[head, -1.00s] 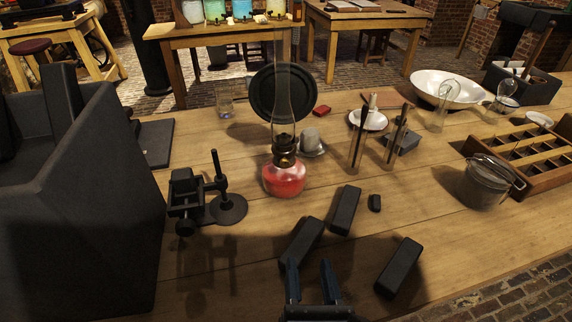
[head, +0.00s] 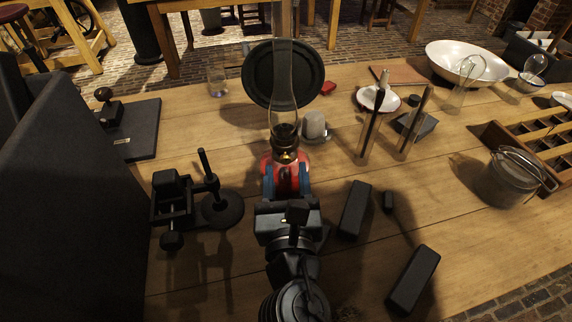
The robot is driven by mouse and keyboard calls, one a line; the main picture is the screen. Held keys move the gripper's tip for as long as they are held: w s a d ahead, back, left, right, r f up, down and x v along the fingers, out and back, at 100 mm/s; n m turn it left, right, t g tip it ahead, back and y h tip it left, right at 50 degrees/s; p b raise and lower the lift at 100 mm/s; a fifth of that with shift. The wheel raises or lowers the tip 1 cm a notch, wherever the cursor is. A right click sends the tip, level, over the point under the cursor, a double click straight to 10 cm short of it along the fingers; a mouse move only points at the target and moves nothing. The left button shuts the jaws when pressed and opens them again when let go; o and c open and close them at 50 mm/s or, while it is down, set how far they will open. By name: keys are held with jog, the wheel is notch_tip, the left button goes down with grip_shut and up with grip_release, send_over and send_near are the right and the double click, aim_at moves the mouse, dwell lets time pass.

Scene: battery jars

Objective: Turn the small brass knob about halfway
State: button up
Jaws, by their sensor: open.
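An oil lamp with a clear glass chimney (head: 284,100) and a red base (head: 270,160) stands upright on the wooden table. Its dark brass burner (head: 285,135) sits between base and chimney. A small brass knob (head: 287,157) shows low on the burner's near side. My gripper (head: 286,170) is open, its two blue fingers apart in front of the red base, just below and near the knob. I cannot tell whether the fingers touch the lamp. My gripper and arm hide part of the base.
A round black disc (head: 284,62) stands behind the lamp. A black clamp stand (head: 222,208) is at left. Black blocks (head: 355,208) lie at right, with glass tubes (head: 372,130) behind. A lidded metal pot (head: 508,180) stands further right.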

aim_at(285, 158)
jog(key=shift+w, duration=1.05)
jog(key=shift+a, duration=0.1)
grip_shut()
